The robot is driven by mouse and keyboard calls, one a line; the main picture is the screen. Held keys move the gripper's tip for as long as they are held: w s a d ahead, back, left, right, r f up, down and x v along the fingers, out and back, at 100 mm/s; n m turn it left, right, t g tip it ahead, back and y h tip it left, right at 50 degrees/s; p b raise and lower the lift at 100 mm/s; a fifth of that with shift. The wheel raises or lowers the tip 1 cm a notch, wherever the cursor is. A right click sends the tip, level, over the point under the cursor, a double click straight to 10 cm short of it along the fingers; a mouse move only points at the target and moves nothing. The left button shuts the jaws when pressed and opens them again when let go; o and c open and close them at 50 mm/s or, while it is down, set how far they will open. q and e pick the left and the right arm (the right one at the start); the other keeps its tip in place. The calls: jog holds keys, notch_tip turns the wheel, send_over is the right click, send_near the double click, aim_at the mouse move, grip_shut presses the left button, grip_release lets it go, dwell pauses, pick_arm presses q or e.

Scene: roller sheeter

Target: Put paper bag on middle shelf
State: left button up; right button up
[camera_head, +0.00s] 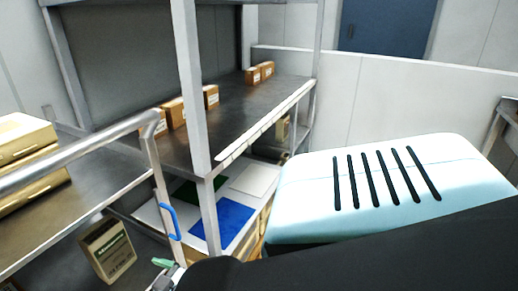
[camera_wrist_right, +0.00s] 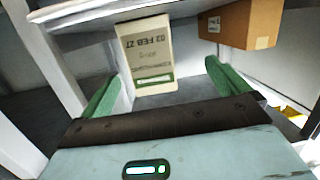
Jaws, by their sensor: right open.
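A beige paper bag (camera_head: 107,250) with a dark green label stands low at the left in the head view, below the level of the middle shelf. The wrist view shows a pale paper bag (camera_wrist_right: 147,55) with a green band, ahead of my right gripper (camera_wrist_right: 160,85). I cannot tell whether these are the same bag. My right gripper's green fingers are open and apart, with nothing gripped between them. One green fingertip shows in the head view (camera_head: 164,262); my arm hides the rest. The middle shelf (camera_head: 245,108) is dark metal with a pale front edge. My left gripper is out of view.
Several cardboard boxes (camera_head: 174,112) stand along the back of the middle shelf, leaving its front clear. A rack post (camera_head: 190,90) rises before it. A metal rail (camera_head: 80,152) crosses at left. Blue (camera_head: 222,224) and white sheets lie below. A cardboard box (camera_wrist_right: 242,24) is right of the wrist-view bag.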

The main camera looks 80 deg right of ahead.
jog(key=s+a+f+n+g+y, duration=0.1)
jog(key=s+a+f+g, duration=0.15)
jog(key=s+f, duration=0.45)
jog(key=s+a+f+n+g+y, duration=0.15)
jog(key=s+a+f, duration=0.3)
jog(key=s, duration=0.45)
jog(key=s+a+f+g, duration=0.1)
jog(key=s+a+g, duration=0.1)
jog(key=s, duration=0.5)
jog(key=s+a+f+g+y, duration=0.1)
jog(key=s+a+f, duration=0.1)
jog(key=s, duration=0.5)
jog(key=s+a+f+g+y, duration=0.1)
jog(key=s+a+f+g, duration=0.1)
jog(key=s, duration=0.5)
jog(key=shift+a+n+g, duration=0.3)
jog(key=shift+a+n, duration=0.05)
jog(key=shift+a, duration=0.4)
jog(key=shift+s, duration=0.1)
